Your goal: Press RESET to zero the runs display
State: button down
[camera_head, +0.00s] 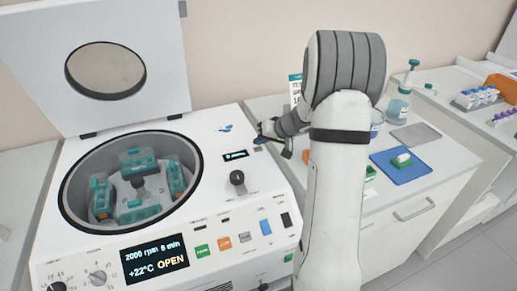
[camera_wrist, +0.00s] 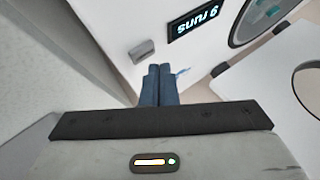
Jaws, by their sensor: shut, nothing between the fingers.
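The runs display (camera_head: 235,156) is a small dark panel on the white top of the centrifuge. My gripper (camera_head: 262,138) is low over the right part of the machine top. Its blue fingers (camera_wrist: 159,70) are together and empty, just short of the grey button in the wrist view, apparently not touching it.
The centrifuge lid (camera_head: 160,50) stands open behind the bowl (camera_head: 75,210), which holds teal buckets. The front screen (camera_head: 155,262) reads OPEN. A blue tray (camera_head: 400,168) lies on the bench at right.

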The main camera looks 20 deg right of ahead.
aim_at(261, 150)
jog(key=shift+f+b, duration=0.85)
jog(key=shift+b, duration=0.8)
dwell(0.4)
jog(key=shift+r, duration=0.1)
dwell(0.4)
jog(key=shift+r, duration=0.75)
jog(key=shift+r, duration=0.1)
jog(key=shift+r+p, duration=1.05)
jog(key=shift+r, duration=1.4)
